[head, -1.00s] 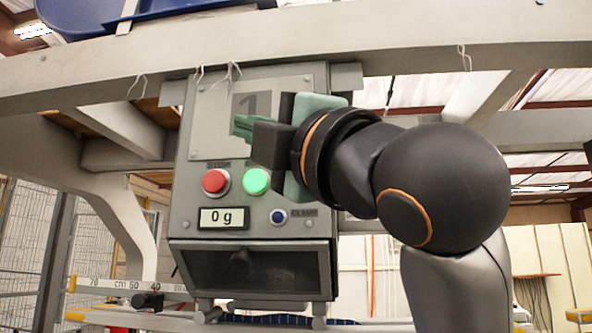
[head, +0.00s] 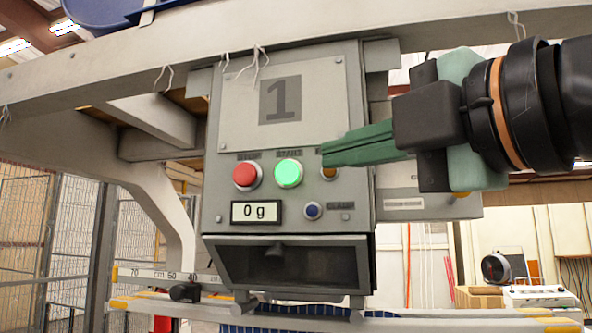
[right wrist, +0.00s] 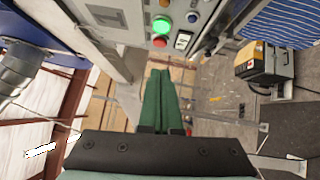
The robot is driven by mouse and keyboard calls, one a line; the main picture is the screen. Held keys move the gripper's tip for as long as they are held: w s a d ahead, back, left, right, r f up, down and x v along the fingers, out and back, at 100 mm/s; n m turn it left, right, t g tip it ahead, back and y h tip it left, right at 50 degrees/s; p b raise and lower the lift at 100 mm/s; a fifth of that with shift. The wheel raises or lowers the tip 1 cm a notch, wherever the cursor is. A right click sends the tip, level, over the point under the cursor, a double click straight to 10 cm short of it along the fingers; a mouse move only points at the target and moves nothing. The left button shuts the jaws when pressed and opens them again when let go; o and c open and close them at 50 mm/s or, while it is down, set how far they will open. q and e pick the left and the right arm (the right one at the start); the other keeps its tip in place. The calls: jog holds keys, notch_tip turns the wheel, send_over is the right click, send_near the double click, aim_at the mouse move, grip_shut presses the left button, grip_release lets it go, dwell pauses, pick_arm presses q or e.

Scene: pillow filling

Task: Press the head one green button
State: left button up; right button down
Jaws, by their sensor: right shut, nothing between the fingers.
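The control box of head one (head: 230,110) carries a large "1" on its face. Its green button (head: 288,173) is lit, between the red button (head: 246,176) and a yellow-orange button (head: 329,172) partly covered by my fingers. My right gripper (head: 324,152) is shut and empty, its green fingers pointing left, just right of the green button and apart from it in the picture. In the right wrist view the green button (right wrist: 162,26) shows above the fingertips of my right gripper (right wrist: 161,72). My left gripper is not in view.
A display (head: 256,212) reads "0 g" below the buttons, with a small blue button (head: 313,210) to its right. A dark open chute (head: 290,265) is underneath. A grey beam (head: 200,62) crosses above the box.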

jog(key=p, duration=0.3)
send_near(277, 173)
jog(key=a, duration=0.4)
jog(key=w, duration=0.3)
jog(key=w+d+p, duration=0.1)
jog(key=shift+w+d+r, duration=0.1)
jog(key=shift+w+r, duration=0.1)
jog(key=shift+r, duration=0.05)
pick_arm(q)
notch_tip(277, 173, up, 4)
pick_arm(e)
jog(key=shift+w, duration=0.15)
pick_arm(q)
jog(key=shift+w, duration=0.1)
